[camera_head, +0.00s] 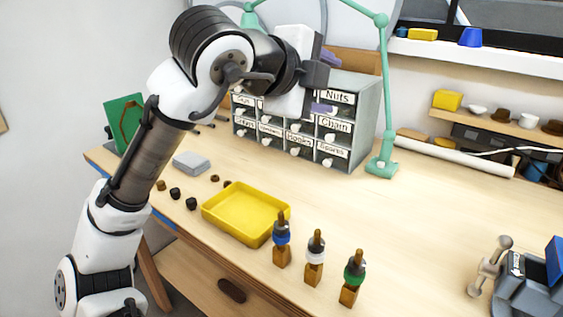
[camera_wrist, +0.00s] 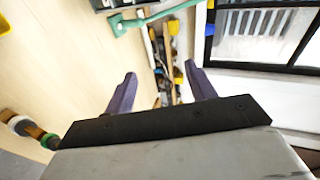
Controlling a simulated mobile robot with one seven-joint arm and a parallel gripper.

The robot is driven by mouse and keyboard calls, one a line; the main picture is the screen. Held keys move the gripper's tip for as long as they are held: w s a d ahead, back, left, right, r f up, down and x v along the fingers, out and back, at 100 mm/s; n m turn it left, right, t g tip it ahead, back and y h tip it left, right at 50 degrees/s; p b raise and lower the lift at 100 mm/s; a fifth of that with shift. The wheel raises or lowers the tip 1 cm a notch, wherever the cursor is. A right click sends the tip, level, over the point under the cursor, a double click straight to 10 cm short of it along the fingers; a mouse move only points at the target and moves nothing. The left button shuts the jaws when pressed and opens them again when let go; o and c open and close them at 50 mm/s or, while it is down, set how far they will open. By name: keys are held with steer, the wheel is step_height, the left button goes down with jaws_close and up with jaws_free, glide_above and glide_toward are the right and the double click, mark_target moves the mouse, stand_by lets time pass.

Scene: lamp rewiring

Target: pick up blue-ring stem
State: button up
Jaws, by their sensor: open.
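The blue-ring stem (camera_head: 281,240) stands upright in a wooden block at the front of the bench, beside the yellow tray's right corner. It has a brown tip, a dark collar and a blue band. A white-ring stem (camera_head: 315,258) and a green-ring stem (camera_head: 353,277) stand to its right in similar blocks. My gripper (camera_head: 325,82) is raised in front of the drawer cabinet, well above and behind the stems. In the wrist view its purple fingers (camera_wrist: 161,86) are apart with nothing held between them. The green ring (camera_wrist: 49,141) shows at that view's lower left; I cannot make out the blue ring there.
The yellow tray (camera_head: 246,213) is empty. Small dark caps (camera_head: 175,193) and a grey box (camera_head: 192,162) lie to its left. A labelled drawer cabinet (camera_head: 350,130) and green lamp (camera_head: 381,165) stand behind. A vise-like tool (camera_head: 489,268) is at right. The bench's middle right is clear.

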step_height(320, 180, down, 8)
steer(key=s+a+m+g+y+p, duration=0.1)
steer(key=s+m+g+y, duration=0.15)
steer(key=g+y, duration=0.3)
steer(key=m+g+y, duration=0.2)
steer(key=g+y, duration=0.2)
steer(key=g, duration=0.1)
glide_above(281, 224)
steer(key=f, duration=0.3)
steer(key=shift+w+d+p, duration=0.3)
steer(key=shift+p, duration=0.05)
step_height(281, 224, down, 7)
steer(key=shift+f, duration=0.1)
steer(key=shift+a+f, duration=0.15)
steer(key=shift+f, duration=1.4)
steer(key=shift+a+f, duration=0.1)
steer(key=shift+f, duration=1.45)
jaws_close()
